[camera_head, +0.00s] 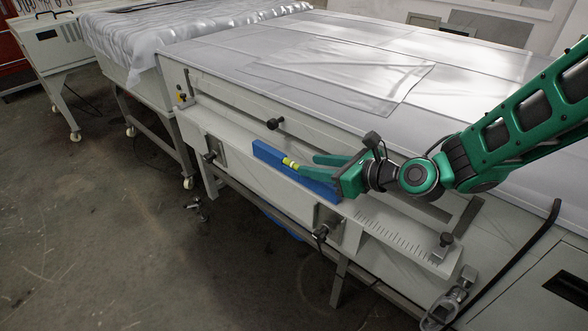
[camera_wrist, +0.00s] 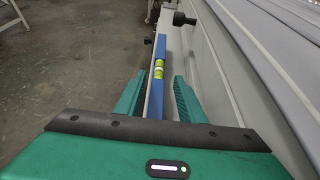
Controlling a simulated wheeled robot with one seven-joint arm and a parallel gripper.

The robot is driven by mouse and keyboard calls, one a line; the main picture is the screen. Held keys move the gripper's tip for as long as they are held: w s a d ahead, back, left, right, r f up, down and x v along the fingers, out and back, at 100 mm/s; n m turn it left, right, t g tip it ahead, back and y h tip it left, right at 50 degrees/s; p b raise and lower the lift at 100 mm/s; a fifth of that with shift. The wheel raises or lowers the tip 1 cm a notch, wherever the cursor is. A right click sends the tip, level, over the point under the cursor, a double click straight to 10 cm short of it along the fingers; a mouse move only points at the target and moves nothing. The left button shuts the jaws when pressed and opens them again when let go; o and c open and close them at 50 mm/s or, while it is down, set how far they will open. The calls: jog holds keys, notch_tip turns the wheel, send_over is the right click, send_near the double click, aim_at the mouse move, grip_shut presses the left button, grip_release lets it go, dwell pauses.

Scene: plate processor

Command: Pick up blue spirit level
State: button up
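The blue spirit level (camera_head: 266,152) lies lengthwise on the narrow ledge (camera_head: 225,137) along the front of the machine. Its yellow-green vial (camera_head: 290,163) shows near the fingertips. My gripper (camera_head: 305,166) reaches in from the right, above the level's right part, and hides some of it. In the wrist view the level (camera_wrist: 157,88) runs away from me between the two green fingers of my gripper (camera_wrist: 157,92). The fingers are open, one on each side, with a gap visible on both sides. Whether the fingertips reach down beside the level is hard to tell.
A black knob (camera_head: 274,124) sticks out behind the level; it also shows in the wrist view (camera_wrist: 183,19). More clamps (camera_head: 322,230) line the ledge's front. Clear plastic sheet (camera_head: 350,75) covers the machine top. The floor in front (camera_head: 100,230) is mostly free.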

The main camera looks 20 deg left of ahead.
aim_at(294, 162)
jog(key=x, duration=0.6)
jog(key=shift+a+f, duration=0.1)
grip_shut()
